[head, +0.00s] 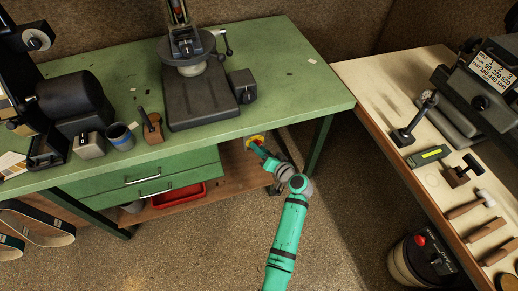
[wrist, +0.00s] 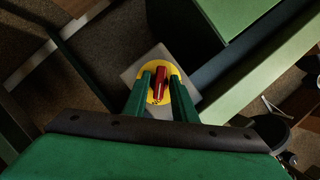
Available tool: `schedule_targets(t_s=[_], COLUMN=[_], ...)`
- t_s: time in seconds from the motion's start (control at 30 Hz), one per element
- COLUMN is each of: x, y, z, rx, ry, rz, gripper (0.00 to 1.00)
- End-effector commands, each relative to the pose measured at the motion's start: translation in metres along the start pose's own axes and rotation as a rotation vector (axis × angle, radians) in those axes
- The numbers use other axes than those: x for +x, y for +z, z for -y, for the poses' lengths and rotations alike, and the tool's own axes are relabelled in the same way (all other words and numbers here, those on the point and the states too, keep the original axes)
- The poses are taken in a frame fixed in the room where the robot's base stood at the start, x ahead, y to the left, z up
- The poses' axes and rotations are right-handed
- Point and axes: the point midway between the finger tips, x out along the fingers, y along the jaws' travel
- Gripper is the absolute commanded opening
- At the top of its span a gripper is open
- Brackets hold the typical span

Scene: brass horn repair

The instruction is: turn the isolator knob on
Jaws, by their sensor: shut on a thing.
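The isolator knob (wrist: 159,84) is a red handle on a round yellow plate (wrist: 152,97), in the middle of the wrist view. The yellow plate sits on a grey box (wrist: 128,74) below the green bench's edge. My gripper (wrist: 162,80) has its two green fingers on either side of the red knob, shut on it. In the head view my gripper (head: 259,147) is at the bench's front edge, with the yellow plate (head: 254,140) just beyond it. The knob is mostly hidden there by my gripper.
A red tray (head: 180,196) lies on the lower shelf. A pale bench (head: 390,85) with tools stands at right.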

Motion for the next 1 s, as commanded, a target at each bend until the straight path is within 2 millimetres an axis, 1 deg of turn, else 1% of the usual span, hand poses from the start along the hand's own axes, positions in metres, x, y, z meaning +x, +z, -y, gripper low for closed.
schedule_targets(t_s=[0.33,0.37,0.63,0.77,0.87,1.0], x=[-0.001,-0.001,-0.001,-0.006,-0.018,-0.044], y=[-0.001,-0.001,-0.001,0.0,-0.001,-0.001], z=[-0.002,-0.002,-0.001,-0.001,-0.001,-0.002], rx=[0.003,0.003,0.002,0.002,0.002,0.002], ry=[0.002,0.002,0.001,0.001,0.001,0.002], rz=[-0.003,-0.003,-0.002,-0.001,-0.003,-0.004], gripper=[0.02,0.31,0.31,0.31,0.31,0.31])
